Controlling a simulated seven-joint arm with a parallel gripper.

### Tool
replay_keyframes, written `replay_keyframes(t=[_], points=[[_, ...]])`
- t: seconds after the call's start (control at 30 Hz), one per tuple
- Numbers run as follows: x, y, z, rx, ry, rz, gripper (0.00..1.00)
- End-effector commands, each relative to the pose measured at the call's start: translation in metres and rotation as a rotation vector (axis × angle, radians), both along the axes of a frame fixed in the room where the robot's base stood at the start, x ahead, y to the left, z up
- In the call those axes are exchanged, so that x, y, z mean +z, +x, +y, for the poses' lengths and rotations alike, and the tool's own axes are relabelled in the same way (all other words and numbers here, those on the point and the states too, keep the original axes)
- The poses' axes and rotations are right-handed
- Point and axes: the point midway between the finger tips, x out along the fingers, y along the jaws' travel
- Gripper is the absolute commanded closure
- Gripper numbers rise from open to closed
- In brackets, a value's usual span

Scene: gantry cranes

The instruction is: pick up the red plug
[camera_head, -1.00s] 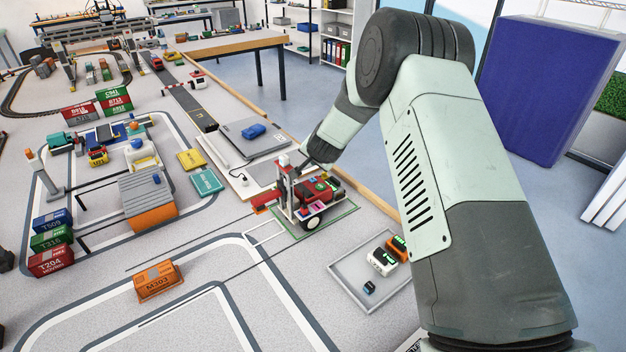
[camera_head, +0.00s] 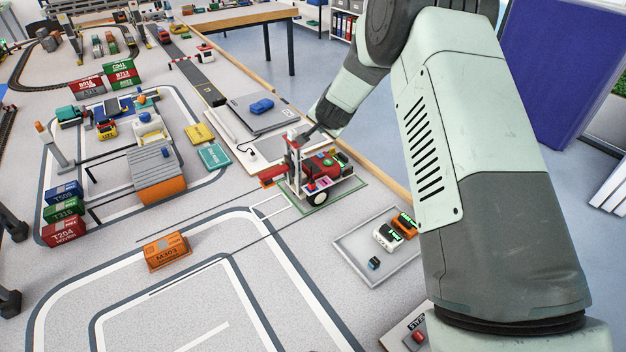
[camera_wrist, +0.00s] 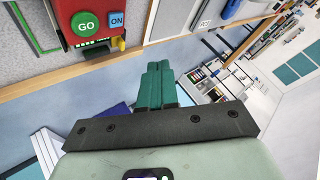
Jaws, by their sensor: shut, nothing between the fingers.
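A small red piece (camera_head: 418,337) sits on a pale board at the bottom edge of the head view, beside my arm. It may be the red plug, but it is too small and too cut off to be sure. My gripper (camera_wrist: 160,66) shows in the wrist view with its teal fingers together and nothing between them. In the head view my wrist is by the red wheeled machine (camera_head: 325,163), and the fingertips are hard to make out. No plug can be made out in the wrist view.
A red box with a green GO button (camera_wrist: 86,24) and a blue ON button (camera_wrist: 117,20) is close in the wrist view. A grey tray (camera_head: 352,258) holds small black, white and orange pieces. An orange M303 container (camera_head: 167,252) stands on the mat.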

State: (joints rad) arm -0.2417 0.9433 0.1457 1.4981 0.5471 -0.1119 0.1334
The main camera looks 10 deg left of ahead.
Motion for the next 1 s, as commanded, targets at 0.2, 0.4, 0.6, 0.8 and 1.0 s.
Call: replay_keyframes(t=[0.2, 0.4, 0.6, 0.8, 1.0], points=[[0.0000, 0.0000, 0.0000, 0.000, 0.000, 0.000, 1.00], [0.0000, 0.0000, 0.0000, 0.000, 0.000, 0.000, 1.00], [0.0000, 0.0000, 0.0000, 0.000, 0.000, 0.000, 0.77], [0.0000, 0.0000, 0.0000, 0.000, 0.000, 0.000, 0.51], [0.0000, 0.0000, 0.0000, 0.000, 0.000, 0.000, 0.51]])
